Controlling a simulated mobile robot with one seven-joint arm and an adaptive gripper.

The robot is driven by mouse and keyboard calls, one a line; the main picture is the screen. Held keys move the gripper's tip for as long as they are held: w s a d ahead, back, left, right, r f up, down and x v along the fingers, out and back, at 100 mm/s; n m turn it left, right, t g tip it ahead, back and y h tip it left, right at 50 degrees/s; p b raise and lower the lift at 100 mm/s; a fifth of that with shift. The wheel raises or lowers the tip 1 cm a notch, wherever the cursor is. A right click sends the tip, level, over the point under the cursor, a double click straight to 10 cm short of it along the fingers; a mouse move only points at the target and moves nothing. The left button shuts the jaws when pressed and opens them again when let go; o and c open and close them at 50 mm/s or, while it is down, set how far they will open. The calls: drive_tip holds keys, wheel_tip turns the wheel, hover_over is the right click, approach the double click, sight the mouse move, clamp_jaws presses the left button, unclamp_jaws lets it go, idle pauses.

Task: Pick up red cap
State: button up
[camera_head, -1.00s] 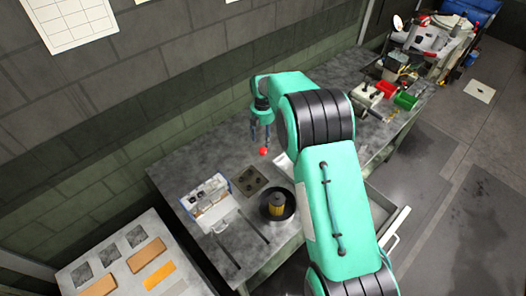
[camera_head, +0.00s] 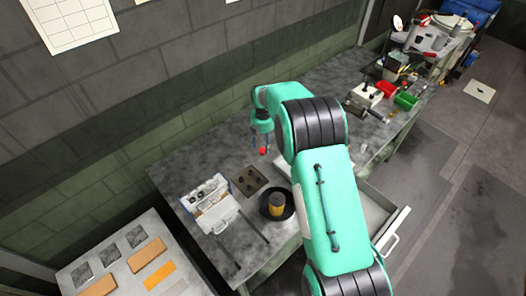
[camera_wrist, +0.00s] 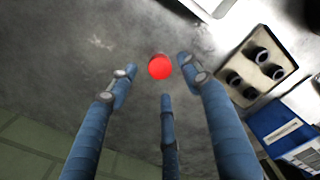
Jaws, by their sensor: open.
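The red cap (camera_wrist: 160,67) is a small round red piece. In the wrist view it shows just beyond and between my fingertips, with grey table surface around it. In the head view the red cap (camera_head: 263,151) shows right at the tips of my gripper (camera_head: 263,146), above the workbench. My gripper (camera_wrist: 155,80) has blue jointed fingers spread apart, with a gap between them and the cap. I cannot tell from these views how far the cap is from the fingertips in depth.
A plate with several dark round holders (camera_head: 249,180) and an open white case (camera_head: 213,205) stand on the bench. A black dish with a yellow cylinder (camera_head: 277,204) is nearby. An open drawer (camera_head: 380,215) juts out at the right. The wall is behind the bench.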

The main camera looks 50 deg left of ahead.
sight(263, 150)
drive_tip(key=shift+f, duration=1.9)
drive_tip(key=c, duration=0.8)
